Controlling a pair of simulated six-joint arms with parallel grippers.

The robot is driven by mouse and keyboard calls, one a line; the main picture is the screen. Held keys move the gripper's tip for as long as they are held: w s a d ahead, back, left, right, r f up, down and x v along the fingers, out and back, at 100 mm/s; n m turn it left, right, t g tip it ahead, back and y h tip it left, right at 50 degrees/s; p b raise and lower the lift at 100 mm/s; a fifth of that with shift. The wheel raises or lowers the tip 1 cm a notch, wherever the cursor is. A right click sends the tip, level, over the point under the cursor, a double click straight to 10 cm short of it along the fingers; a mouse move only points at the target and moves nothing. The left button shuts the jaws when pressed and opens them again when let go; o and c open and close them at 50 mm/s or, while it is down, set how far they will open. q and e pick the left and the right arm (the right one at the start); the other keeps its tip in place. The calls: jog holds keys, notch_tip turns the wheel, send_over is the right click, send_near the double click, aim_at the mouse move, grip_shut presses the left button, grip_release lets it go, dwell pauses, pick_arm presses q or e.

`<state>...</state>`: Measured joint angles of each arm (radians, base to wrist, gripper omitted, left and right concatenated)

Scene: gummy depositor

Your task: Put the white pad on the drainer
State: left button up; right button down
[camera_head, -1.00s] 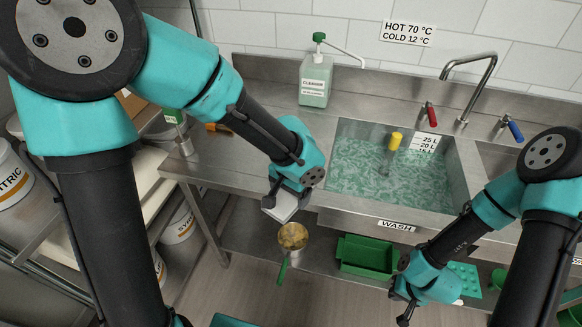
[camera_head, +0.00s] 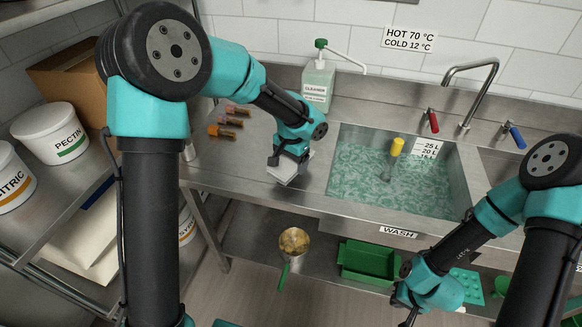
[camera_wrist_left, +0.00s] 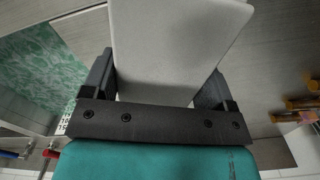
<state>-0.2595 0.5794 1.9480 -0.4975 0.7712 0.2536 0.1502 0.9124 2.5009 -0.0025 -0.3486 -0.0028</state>
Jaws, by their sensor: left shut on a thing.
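The white pad (camera_head: 284,170) is a flat pale block held by my left gripper (camera_head: 287,158), over the steel counter to the left of the wash basin. In the left wrist view the pad (camera_wrist_left: 175,45) sits between the two dark fingers of the left gripper (camera_wrist_left: 155,85), which is shut on it. I cannot tell whether the pad touches the counter. My right gripper (camera_head: 412,308) is low at the lower right, in front of the sink, and its fingers are too small to read. I cannot make out the drainer with certainty.
The wash basin (camera_head: 441,184) holds greenish water and a yellow-handled tool (camera_head: 396,147). A cleaner bottle (camera_head: 317,82) stands behind. Several brown-and-orange-handled items (camera_head: 228,122) lie at the counter's left. A green tray (camera_head: 367,262) and a strainer (camera_head: 294,242) are below.

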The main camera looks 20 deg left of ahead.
aim_at(291, 167)
pick_arm(q)
jog(key=shift+w+a, duration=0.1)
jog(key=shift+w, duration=0.15)
jog(key=shift+w+f, duration=0.2)
jog(key=shift+f, duration=1.6)
jog(key=shift+f, duration=0.15)
jog(key=o, duration=0.9)
notch_tip(291, 167, up, 12)
jog(key=shift+r, duration=0.2)
